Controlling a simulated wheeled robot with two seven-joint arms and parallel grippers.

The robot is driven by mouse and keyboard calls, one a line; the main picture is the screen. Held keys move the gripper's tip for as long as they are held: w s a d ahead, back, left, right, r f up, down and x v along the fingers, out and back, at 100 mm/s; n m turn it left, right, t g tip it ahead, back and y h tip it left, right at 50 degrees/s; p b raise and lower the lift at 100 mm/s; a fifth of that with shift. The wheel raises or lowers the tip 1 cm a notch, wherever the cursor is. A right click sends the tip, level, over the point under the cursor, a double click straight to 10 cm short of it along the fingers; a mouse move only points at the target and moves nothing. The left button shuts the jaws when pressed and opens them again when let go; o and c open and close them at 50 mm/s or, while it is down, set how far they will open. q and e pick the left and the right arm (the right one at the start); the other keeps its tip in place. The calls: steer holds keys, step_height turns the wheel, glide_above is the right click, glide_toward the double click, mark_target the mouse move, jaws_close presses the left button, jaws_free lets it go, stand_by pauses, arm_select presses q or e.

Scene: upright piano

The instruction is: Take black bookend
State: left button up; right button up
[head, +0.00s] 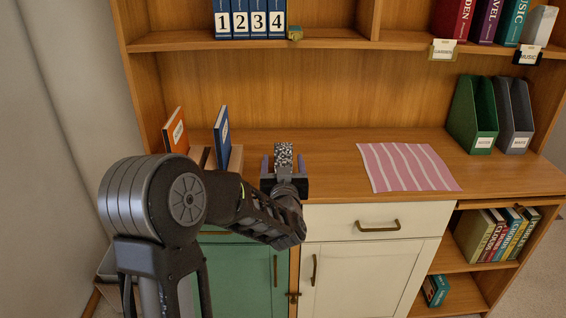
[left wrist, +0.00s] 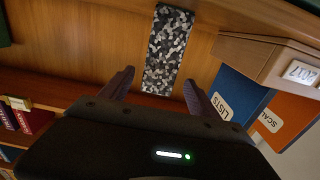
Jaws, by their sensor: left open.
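A speckled black-and-grey upright block (head: 284,152), the only thing here that looks like the black bookend, stands on the wooden counter (head: 335,145). It also shows in the left wrist view (left wrist: 168,45). My left gripper (head: 283,166) is open in front of it, with purple-grey fingers to either side of it in the head view. In the left wrist view the left gripper (left wrist: 157,90) has its fingertips near the block's lower end, with gaps on both sides; I cannot see contact. The arm hides some of the counter. My right gripper is not in view.
A blue book (head: 221,137) and orange book (head: 176,132) stand left of the block, by a wooden box (left wrist: 262,52). A striped pink cloth (head: 407,167) lies to the right. Green (head: 472,115) and grey (head: 514,115) file holders stand farther right. A shelf (head: 330,40) runs above.

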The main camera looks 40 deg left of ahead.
arm_select(q)
steer(key=shift+x, duration=0.9)
steer(key=shift+w, duration=0.1)
steer(key=x, duration=0.5)
steer(key=shift+f, duration=0.15)
steer(key=shift+c, duration=0.4)
jaws_close()
stand_by(0.5)
